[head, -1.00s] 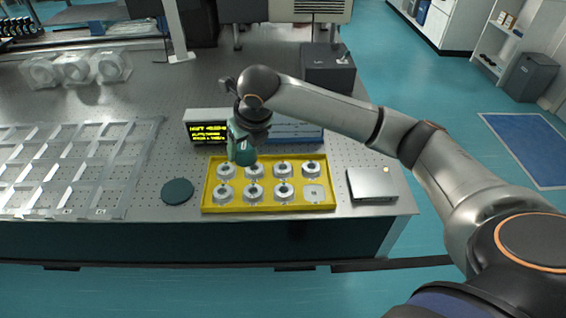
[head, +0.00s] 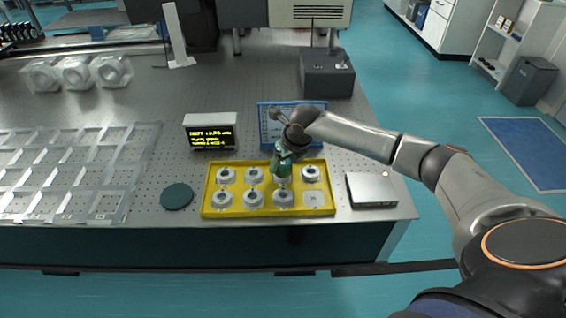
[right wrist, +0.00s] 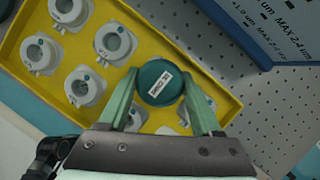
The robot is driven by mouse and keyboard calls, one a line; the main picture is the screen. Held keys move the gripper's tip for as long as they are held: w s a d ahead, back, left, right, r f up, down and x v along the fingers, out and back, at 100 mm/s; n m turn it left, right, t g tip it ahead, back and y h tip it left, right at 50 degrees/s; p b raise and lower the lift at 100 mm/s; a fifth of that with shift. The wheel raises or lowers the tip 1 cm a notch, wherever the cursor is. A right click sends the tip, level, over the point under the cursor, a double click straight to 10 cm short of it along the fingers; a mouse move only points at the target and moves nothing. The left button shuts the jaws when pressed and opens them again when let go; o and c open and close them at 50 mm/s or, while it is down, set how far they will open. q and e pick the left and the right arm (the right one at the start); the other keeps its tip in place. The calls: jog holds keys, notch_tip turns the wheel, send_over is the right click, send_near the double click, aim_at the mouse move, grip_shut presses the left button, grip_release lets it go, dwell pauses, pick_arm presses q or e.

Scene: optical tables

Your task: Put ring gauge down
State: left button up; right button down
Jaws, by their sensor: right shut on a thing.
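My right gripper (head: 283,172) is over the yellow tray (head: 207,205), at the third place of its back row. In the right wrist view its pale green fingers (right wrist: 160,76) are shut on a round teal piece with a white label, which I take for the ring gauge (right wrist: 161,96). Whether it touches the metal holder under it is hidden. Several grey metal holders with round bores, such as this one (head: 253,199), stand in the tray. The front right place (head: 314,198) shows only a flat plate. My left gripper is not in view.
A small display box (head: 208,119) with yellow text and a blue panel (head: 271,111) stand behind the tray. A dark teal disc (head: 177,196) lies left of it, a flat silver box (head: 371,189) right. A clear frame grid (head: 141,160) covers the table's left.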

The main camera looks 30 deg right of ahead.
jog(key=shift+f, duration=0.15)
jog(key=shift+c, duration=0.3)
grip_release()
jog(key=v, duration=1.2)
jog(key=shift+p, duration=0.45)
dwell(0.4)
